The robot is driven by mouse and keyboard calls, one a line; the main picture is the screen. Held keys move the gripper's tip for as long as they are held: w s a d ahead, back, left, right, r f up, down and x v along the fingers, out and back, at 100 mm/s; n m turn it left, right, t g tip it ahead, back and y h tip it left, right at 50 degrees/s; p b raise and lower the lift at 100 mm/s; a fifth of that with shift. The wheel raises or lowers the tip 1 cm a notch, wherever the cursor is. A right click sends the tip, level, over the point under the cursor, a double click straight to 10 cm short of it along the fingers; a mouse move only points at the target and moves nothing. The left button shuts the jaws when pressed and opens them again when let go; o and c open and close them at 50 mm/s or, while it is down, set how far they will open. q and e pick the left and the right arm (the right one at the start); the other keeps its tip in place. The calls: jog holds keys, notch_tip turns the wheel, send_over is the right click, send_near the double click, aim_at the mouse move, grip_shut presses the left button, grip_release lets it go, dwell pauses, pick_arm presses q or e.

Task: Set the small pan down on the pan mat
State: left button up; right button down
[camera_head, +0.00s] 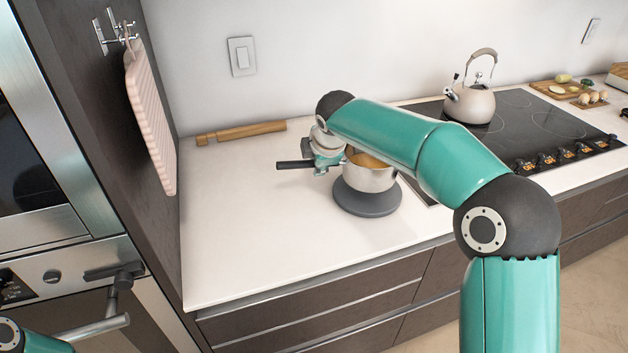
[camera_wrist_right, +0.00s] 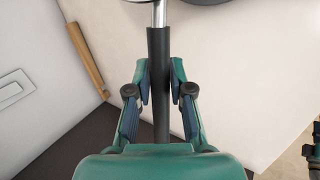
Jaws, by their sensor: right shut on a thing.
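The small pan (camera_head: 371,180) is a silver pot with a dark handle (camera_head: 291,165) and orange-brown contents. It appears level over the round dark grey pan mat (camera_head: 367,204) on the counter. I cannot tell whether its base touches the mat or is slightly above it. My right gripper (camera_head: 326,163) is shut on the pan's handle, partly hidden by my arm. In the right wrist view the dark handle (camera_wrist_right: 160,50) runs between the two fingers of the gripper (camera_wrist_right: 160,85).
A rolling pin (camera_head: 240,133) lies along the wall. A kettle (camera_head: 470,104) stands on the black cooktop (camera_head: 540,120), with a food board (camera_head: 572,92) behind. A pink board (camera_head: 150,120) hangs at left. The counter left of the mat is clear.

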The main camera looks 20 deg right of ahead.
jog(key=shift+f, duration=1.95)
jog(key=c, duration=1)
grip_release()
jog(key=shift+f, duration=0.2)
jog(key=shift+c, duration=0.2)
jog(key=shift+s, duration=0.1)
jog(key=shift+r, duration=0.15)
jog(key=v, duration=1.1)
jog(key=shift+s+r+b, duration=0.25)
jog(key=shift+r+b, duration=0.1)
jog(key=shift+b, duration=0.1)
